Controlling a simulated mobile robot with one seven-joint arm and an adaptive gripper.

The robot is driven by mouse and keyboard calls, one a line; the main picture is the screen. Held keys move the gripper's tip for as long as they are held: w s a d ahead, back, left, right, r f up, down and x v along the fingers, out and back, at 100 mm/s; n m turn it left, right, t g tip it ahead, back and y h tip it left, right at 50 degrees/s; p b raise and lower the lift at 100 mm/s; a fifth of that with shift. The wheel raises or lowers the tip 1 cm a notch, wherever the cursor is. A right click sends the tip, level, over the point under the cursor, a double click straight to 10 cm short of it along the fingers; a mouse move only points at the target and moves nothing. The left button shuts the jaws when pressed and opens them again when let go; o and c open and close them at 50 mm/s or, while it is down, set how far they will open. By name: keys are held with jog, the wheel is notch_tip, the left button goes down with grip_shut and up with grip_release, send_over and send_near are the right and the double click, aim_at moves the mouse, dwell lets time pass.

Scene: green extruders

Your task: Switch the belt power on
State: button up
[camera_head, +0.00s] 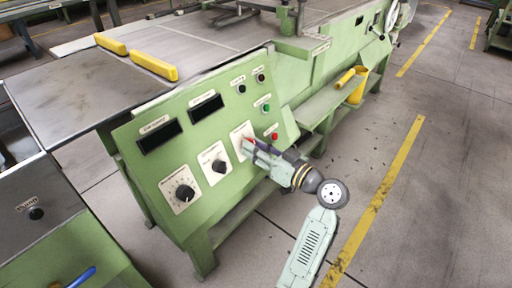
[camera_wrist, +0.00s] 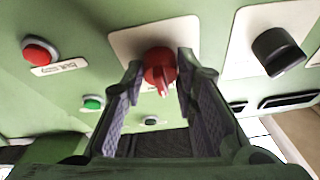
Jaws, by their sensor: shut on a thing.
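A red rotary knob (camera_wrist: 160,72) sits on a white plate of the green control panel (camera_head: 200,132). My gripper (camera_wrist: 160,62) has its two fingers on either side of the knob and is shut on it. The knob's pointer ridge points roughly down in the wrist view. In the head view my gripper (camera_head: 247,143) reaches the panel's right part from the front, over the rightmost white plate (camera_head: 239,130). It hides most of the knob there. The label text by the knob is not readable.
A black knob (camera_wrist: 278,52) is beside the red one. A red button (camera_head: 274,136) and green button (camera_head: 265,108) are close to my gripper. Two dark displays (camera_head: 160,135) are higher on the panel. Yellow bars (camera_head: 153,66) lie on the machine top. Floor is free at right.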

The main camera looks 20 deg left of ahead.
grip_shut()
jog(key=shift+m+t, duration=0.3)
jog(key=shift+m, duration=0.1)
jog(key=m+t+h+p, duration=0.1)
jog(key=m+p, duration=0.1)
jog(key=m, duration=0.1)
jog(key=shift+s+r, duration=0.1)
jog(key=shift+r, duration=0.05)
jog(key=m+p, duration=0.1)
jog(key=m, duration=0.1)
jog(key=m+t+h+p, duration=0.1)
jog(key=shift+s+r+m+p, duration=0.1)
jog(key=shift+r+m+p, duration=0.1)
jog(key=shift+m+p, duration=0.2)
jog(key=m+h+p, duration=0.1)
jog(key=m+p, duration=0.2)
jog(key=p, duration=0.1)
jog(key=m+t+h+p, duration=0.1)
jog(key=m+p, duration=0.2)
jog(key=p, duration=0.1)
jog(key=shift+a+m+h, duration=0.15)
jog(key=shift+m+h, duration=0.15)
jog(key=shift+m, duration=0.1)
jog(key=shift+s+f+p, duration=0.1)
jog(key=shift+f+p, duration=0.05)
jog(key=shift+p, duration=0.3)
